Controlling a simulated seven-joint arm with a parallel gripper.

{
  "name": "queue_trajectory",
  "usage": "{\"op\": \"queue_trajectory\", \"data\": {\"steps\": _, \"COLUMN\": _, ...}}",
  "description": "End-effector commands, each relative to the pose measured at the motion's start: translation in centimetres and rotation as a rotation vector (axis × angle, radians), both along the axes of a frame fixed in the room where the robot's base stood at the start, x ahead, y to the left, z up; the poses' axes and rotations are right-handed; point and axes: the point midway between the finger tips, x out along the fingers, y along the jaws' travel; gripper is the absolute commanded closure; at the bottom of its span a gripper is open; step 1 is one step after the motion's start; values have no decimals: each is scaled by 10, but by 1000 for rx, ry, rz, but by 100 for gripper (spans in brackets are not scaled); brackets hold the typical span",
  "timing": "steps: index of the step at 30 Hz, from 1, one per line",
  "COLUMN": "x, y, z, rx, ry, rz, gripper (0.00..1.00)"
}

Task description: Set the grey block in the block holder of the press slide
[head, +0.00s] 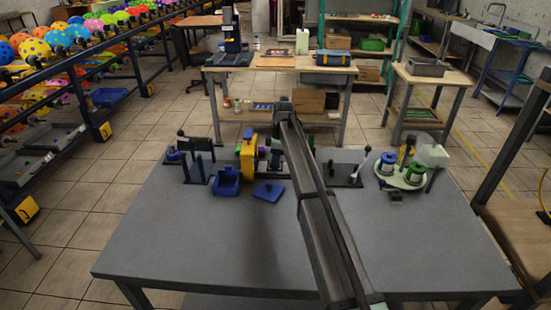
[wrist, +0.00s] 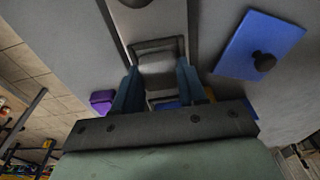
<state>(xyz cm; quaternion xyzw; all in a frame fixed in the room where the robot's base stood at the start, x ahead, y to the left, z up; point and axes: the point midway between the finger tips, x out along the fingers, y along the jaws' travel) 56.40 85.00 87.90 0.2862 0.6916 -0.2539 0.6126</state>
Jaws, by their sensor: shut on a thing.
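My gripper (wrist: 158,72) has its two dark blue fingers closed on the sides of a grey block (wrist: 158,63) in the wrist view. A dark square frame, apparently the block holder (wrist: 158,43), shows right at the block, at the end of a long grey strip that looks like the press slide (wrist: 148,19). I cannot tell whether the block is seated in the frame or just above it. In the head view my arm covers the gripper and the block. The yellow press (head: 247,158) stands just left of my arm on the grey table.
A blue plate with a black knob (head: 268,191) lies close by and shows in the wrist view (wrist: 258,45). A blue open box (head: 227,182) is left of it. A round pale stand with jars (head: 402,172) is at right. The table's front (head: 190,240) is clear.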

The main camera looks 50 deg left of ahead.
Motion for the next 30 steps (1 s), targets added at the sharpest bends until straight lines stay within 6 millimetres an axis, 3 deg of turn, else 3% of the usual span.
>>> {"op": "queue_trajectory", "data": {"steps": 10, "x": 0, "y": 0, "z": 0, "rx": 0, "ry": 0, "rz": 0, "gripper": 29}}
{"op": "queue_trajectory", "data": {"steps": 20, "x": 1, "y": 0, "z": 5, "rx": 1, "ry": -1, "rz": 0, "gripper": 29}}
{"op": "queue_trajectory", "data": {"steps": 26, "x": 3, "y": -2, "z": 31, "rx": 1, "ry": -1, "rz": 0, "gripper": 29}}
{"op": "queue_trajectory", "data": {"steps": 30, "x": 5, "y": -4, "z": 59, "rx": 1, "ry": -1, "rz": 0, "gripper": 29}}
